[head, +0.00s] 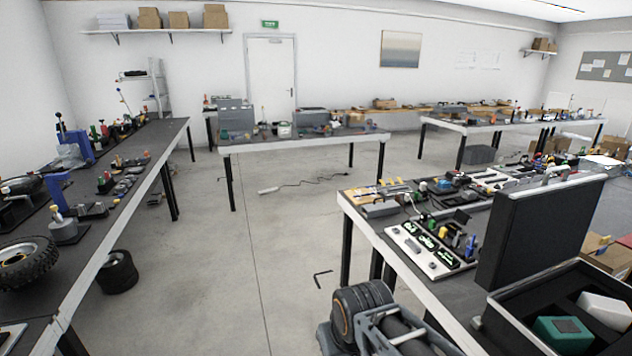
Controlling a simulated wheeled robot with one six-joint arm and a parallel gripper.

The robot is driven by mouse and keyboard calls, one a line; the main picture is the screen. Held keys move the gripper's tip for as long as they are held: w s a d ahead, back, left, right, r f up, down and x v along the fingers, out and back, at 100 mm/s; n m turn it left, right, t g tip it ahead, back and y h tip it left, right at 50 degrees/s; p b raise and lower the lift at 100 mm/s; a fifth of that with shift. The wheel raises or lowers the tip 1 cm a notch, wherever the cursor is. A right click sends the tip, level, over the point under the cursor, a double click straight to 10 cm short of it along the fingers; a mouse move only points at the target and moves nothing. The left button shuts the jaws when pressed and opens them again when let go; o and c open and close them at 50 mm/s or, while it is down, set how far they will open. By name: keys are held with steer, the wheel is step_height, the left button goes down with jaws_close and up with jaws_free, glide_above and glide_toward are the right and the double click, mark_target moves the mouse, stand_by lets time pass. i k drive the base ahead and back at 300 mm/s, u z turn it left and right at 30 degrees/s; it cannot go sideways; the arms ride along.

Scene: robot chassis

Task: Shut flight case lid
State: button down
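The black flight case (508,318) stands at the lower right, on the near end of the right-hand table, cut off by the picture's edge. Inside the case are a green block and a white block in dark padding. Part of my arm shows at the bottom middle, left of the case and apart from it. I cannot make out my gripper's fingers in this view.
The right-hand table (437,297) also holds a light panel (432,250) with switches and many small parts behind the lid. A long table (130,205) runs along the left. Bare concrete floor (225,265) lies between the tables, with a tyre (117,272) at left.

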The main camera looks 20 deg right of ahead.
mark_target(532, 228)
steer(key=z, duration=0.8)
steer(key=i, duration=1.7)
steer(key=z, duration=0.35)
